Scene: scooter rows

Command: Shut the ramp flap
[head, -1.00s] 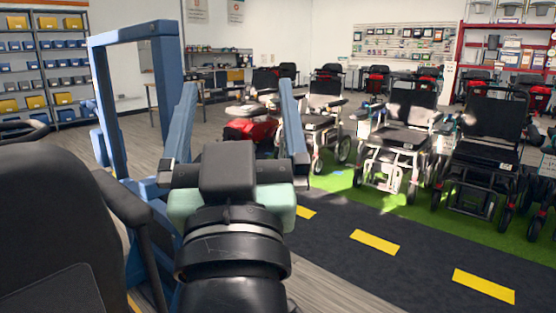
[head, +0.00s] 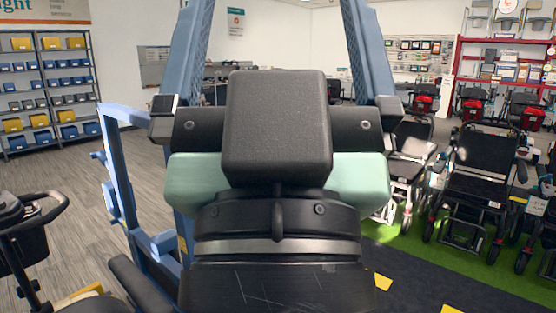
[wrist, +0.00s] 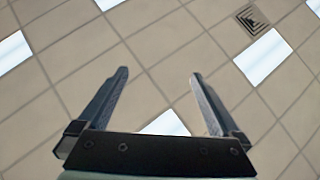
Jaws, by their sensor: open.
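I cannot pick out the ramp flap for certain in either view. A light-blue upright frame (head: 116,165) stands at the left of the head view, left of my gripper, and its right part is hidden behind my gripper and arm. My gripper (wrist: 159,73) points up, its two blue fingers apart with nothing between them. In the head view the fingers run out of the top edge, and the gripper's dark body fills the middle. The wrist view shows only ceiling behind the fingers.
A black seat or scooter part (head: 25,235) is close at the lower left. Wheelchairs (head: 482,180) stand on a green strip (head: 470,260) at the right, beside dark floor with yellow dashes. A shelf of bins (head: 55,90) is at the back left. Wood floor (head: 60,175) before it looks clear.

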